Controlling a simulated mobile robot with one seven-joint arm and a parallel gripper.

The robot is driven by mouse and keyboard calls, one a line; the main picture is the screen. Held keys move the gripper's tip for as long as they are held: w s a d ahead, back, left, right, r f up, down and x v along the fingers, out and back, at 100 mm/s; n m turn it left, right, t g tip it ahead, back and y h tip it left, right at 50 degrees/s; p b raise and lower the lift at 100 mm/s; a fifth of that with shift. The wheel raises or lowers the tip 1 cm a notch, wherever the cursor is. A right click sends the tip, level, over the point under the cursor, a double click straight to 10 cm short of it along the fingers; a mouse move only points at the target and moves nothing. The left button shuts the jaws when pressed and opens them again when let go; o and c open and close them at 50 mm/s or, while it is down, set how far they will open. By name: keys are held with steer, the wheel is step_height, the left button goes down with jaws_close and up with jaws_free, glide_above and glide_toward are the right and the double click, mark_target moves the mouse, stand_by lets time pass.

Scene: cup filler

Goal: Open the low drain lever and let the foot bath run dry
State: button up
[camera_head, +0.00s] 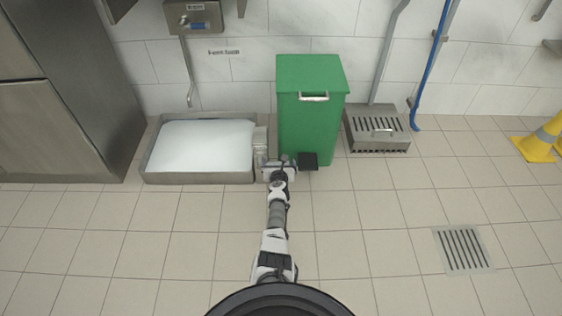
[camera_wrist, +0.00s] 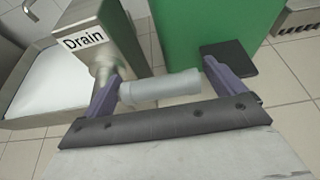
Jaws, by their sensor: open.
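The foot bath (camera_head: 150,178) is a low steel tray on the floor by the back wall, with a smooth whitish fill (camera_head: 205,146) across it. A steel drain box (camera_head: 260,146) stands at its right end. In the wrist view the box (camera_wrist: 105,50) carries a "Drain" label (camera_wrist: 84,42). A grey cylindrical lever handle (camera_wrist: 160,89) sticks out rightward from the box, roughly level. My gripper (camera_wrist: 160,76) is open, with one purple finger near each end of the handle. I cannot tell whether the fingers touch it. The gripper (camera_head: 280,162) hides the lever in the head view.
A green pedal bin (camera_head: 312,120) stands close to the right of the drain box, its black pedal (camera_head: 308,161) near my gripper. A steel grated box (camera_head: 378,143) and a yellow cone (camera_head: 540,140) are further right. A floor grate (camera_head: 463,249) lies front right. Open tiles lie in front.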

steer(key=shift+w, duration=0.15)
steer(key=c, duration=1.4)
steer(key=shift+f, duration=0.1)
